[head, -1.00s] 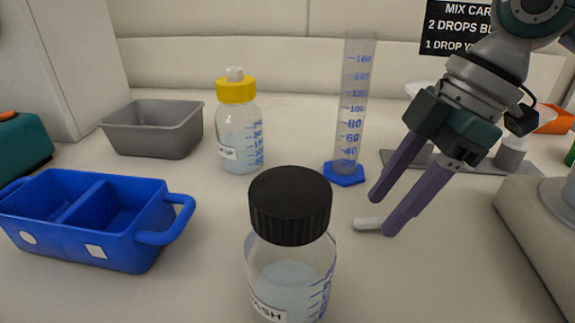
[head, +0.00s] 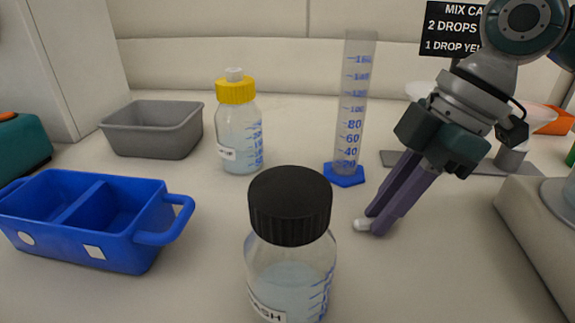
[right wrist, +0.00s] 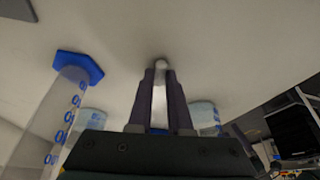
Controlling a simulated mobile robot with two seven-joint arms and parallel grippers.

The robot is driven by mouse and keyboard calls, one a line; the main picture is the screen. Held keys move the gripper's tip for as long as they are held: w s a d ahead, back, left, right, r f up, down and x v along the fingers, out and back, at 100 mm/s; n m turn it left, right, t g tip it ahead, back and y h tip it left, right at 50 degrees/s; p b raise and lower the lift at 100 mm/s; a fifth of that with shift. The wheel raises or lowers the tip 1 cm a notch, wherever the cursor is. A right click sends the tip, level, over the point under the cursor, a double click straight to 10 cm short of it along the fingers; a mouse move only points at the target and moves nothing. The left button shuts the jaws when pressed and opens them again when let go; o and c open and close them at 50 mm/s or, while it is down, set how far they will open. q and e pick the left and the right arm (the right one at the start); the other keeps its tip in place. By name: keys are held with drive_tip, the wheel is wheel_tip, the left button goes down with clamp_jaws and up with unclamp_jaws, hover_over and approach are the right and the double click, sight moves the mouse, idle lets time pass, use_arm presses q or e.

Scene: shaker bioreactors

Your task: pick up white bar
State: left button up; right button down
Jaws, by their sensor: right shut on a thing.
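The small white bar (head: 362,225) is on the table to the right of the black-capped bottle. In the head view only its left end shows; the fingers hide the rest. My right gripper (head: 373,222) is shut on the bar, its purple fingers coming down from the upper right. In the right wrist view, the bar's rounded end (right wrist: 161,65) shows between the fingertips (right wrist: 160,72). I cannot tell whether the bar is lifted off the table. My left gripper is not in view.
A graduated cylinder (head: 352,110) on a blue base stands just left of the gripper. A black-capped bottle (head: 289,210) is in front, a yellow-capped bottle (head: 238,125) behind. A blue divided caddy (head: 130,245) and grey bin (head: 150,140) are left. A grey block (head: 535,230) is right.

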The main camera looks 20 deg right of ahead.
drive_tip(key=shift+r, duration=0.1)
idle(0.3)
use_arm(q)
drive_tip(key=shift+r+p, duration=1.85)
use_arm(e)
wheel_tip(320, 180, up, 20)
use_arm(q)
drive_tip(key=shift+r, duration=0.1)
